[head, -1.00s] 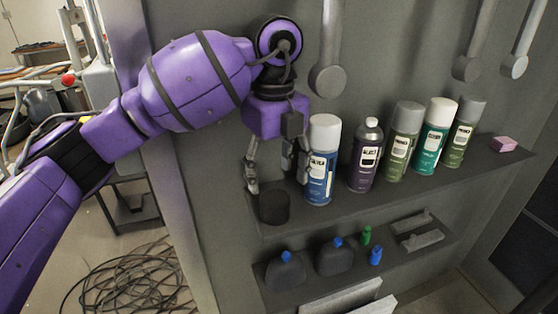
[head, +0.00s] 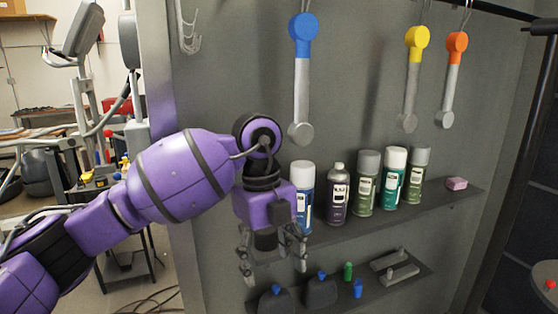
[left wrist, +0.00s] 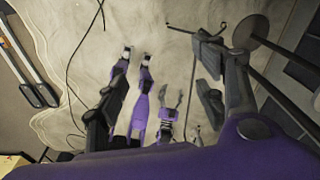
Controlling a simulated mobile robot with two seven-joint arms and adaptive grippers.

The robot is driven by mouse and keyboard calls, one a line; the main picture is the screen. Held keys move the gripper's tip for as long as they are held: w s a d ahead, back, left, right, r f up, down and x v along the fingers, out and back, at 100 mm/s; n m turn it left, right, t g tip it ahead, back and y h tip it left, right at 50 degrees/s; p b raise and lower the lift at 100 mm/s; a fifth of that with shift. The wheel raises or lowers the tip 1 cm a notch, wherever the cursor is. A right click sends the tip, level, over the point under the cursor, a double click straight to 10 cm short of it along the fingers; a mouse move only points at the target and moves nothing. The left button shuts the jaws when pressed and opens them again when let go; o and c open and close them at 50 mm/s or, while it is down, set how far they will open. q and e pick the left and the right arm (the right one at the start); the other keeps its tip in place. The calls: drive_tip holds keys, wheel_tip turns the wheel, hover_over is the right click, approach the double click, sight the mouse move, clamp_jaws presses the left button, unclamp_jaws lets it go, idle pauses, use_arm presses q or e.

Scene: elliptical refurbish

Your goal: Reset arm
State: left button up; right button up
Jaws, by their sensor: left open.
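My left gripper (head: 274,270) is open, with its fingers apart and pointing down, in front of the left end of the shelf in the head view. Nothing shows between the fingertips. A black cup (head: 265,241) on the shelf is partly hidden behind it. A blue spray can with a white cap (head: 301,190) stands just right of the gripper, partly covered by it. In the left wrist view the two open fingers (left wrist: 163,58) spread over a pale floor. Several purple and grey parts (left wrist: 140,105) show between them, and I cannot tell what they are. My right gripper is not identifiable.
Several spray cans (head: 367,185) and a pink block (head: 457,183) stand on the upper shelf (head: 435,203). Dark bottles (head: 320,293) stand on the lower shelf. Tools with blue (head: 303,35), yellow (head: 417,38) and orange (head: 457,42) ends hang above.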

use_arm(q)
drive_tip(key=s+d+f+m+g+h, duration=0.3)
drive_tip(key=s+d+f+g+h, duration=0.25)
drive_tip(key=s+d+f, duration=0.35)
drive_tip(key=s+d+r+n+t+h+p, duration=0.1)
drive_tip(key=s+d+r+n+t+h, duration=0.3)
drive_tip(key=h, duration=0.9)
drive_tip(key=w+a+f+n+t, duration=0.2)
drive_tip(key=w+a+n+t, duration=0.4)
drive_tip(key=n+t, duration=0.6)
drive_tip(key=a+f+n+t+y+p, duration=0.1)
drive_tip(key=a+f+n+t+y, duration=0.6)
drive_tip(key=a+f+n+y, duration=0.55)
drive_tip(key=s+a+f+n+g+y, duration=0.1)
drive_tip(key=s+a+f+g+y, duration=0.2)
drive_tip(key=s+a+f, duration=0.3)
drive_tip(key=s+a+f+n+g+y, duration=0.2)
drive_tip(key=s+a+f+g, duration=0.3)
drive_tip(key=s+f, duration=1.2)
drive_tip(key=shift+s+a+f+y+p, duration=0.25)
drive_tip(key=shift+a+f+y+p, duration=0.1)
drive_tip(key=shift+a+y, duration=0.45)
use_arm(e)
drive_tip(key=shift+w+a+r, duration=0.3)
drive_tip(key=shift+w+r, duration=0.1)
drive_tip(key=shift+r, duration=0.2)
drive_tip(key=shift+w+a+r, duration=0.3)
drive_tip(key=shift+w+r, duration=0.1)
drive_tip(key=shift+r, duration=0.15)
